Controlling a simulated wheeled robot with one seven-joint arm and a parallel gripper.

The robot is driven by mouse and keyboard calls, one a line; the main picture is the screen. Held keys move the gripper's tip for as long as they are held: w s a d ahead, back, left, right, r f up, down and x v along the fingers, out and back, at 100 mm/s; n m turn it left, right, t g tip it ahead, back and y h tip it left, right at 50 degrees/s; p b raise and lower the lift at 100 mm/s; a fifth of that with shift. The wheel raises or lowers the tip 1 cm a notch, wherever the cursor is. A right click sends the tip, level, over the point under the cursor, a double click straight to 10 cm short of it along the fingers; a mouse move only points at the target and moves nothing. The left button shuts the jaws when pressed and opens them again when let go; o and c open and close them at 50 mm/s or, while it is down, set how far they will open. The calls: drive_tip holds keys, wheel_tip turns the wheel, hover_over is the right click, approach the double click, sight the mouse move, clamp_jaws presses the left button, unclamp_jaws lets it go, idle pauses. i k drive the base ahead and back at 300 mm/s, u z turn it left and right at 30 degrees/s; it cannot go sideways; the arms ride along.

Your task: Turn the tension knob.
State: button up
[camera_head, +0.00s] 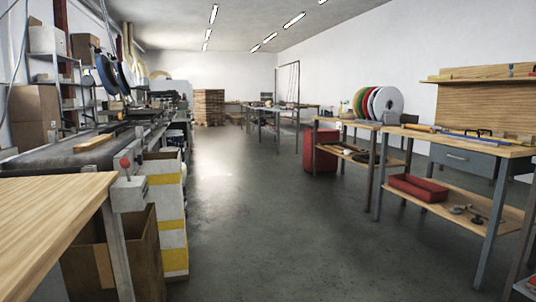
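A small red knob (125,163) sits on top of a short stem at the near end of the conveyor (62,160) on the left. The stem rises from a grey metal box (130,195) beside the corner of the wooden table. The knob may be the tension knob; no label on it can be read. My gripper and arm are not in this view.
A wooden table (45,215) fills the near left. A cardboard box (110,255) and white-yellow stacked boxes (170,215) stand beneath and beside the conveyor's end. Workbenches (470,142) line the right. The grey floor (265,215) between is clear.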

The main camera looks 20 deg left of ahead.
sight(138, 159)
drive_tip(key=z, duration=0.15)
drive_tip(key=i, duration=1.3)
drive_tip(key=u, duration=2.5)
